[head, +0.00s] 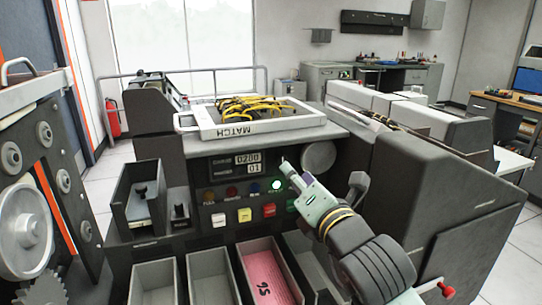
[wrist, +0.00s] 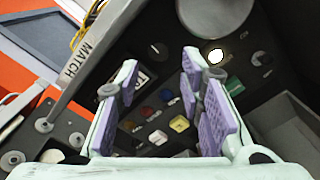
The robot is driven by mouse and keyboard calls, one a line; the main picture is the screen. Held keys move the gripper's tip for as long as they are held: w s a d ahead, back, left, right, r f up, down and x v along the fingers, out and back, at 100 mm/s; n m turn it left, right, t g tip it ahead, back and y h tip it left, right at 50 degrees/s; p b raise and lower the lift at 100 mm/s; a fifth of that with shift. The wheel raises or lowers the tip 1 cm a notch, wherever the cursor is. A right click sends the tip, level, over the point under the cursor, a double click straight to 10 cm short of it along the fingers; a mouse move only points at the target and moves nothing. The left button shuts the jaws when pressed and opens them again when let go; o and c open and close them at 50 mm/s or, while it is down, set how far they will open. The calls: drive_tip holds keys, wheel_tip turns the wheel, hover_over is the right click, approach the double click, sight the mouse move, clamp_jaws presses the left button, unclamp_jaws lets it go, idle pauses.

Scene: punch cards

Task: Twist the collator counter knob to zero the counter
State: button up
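The machine's dark front panel carries a counter display (head: 248,158) reading 0280, with 01 below it. A small dark round knob with a white tick (wrist: 157,49) shows between my fingers in the wrist view, beside the display. In the head view, its spot is largely hidden by my gripper. My gripper (head: 287,166) reaches to the panel from the right. In the wrist view my gripper (wrist: 161,68) has its purple-padded fingers apart, with nothing between the pads. I cannot tell how far the fingertips are from the knob. Another dark knob (wrist: 262,58) sits farther right on the panel.
Coloured buttons, including a yellow one (head: 244,215) and a red one (head: 269,210), lie below the display. A grey disc (head: 318,157) is at upper right. A MATCH tray (head: 190,122) with yellow cables sits on top. Open card bins (head: 211,275) stand in front.

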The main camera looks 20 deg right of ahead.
sight(283, 162)
drive_tip(key=w, duration=0.4)
drive_tip(key=w+p, duration=0.1)
drive_tip(key=w, duration=0.1)
drive_tip(key=shift+a, duration=0.25)
drive_tip(key=shift+w, duration=0.95)
drive_tip(key=shift+c, duration=0.4)
clamp_jaws()
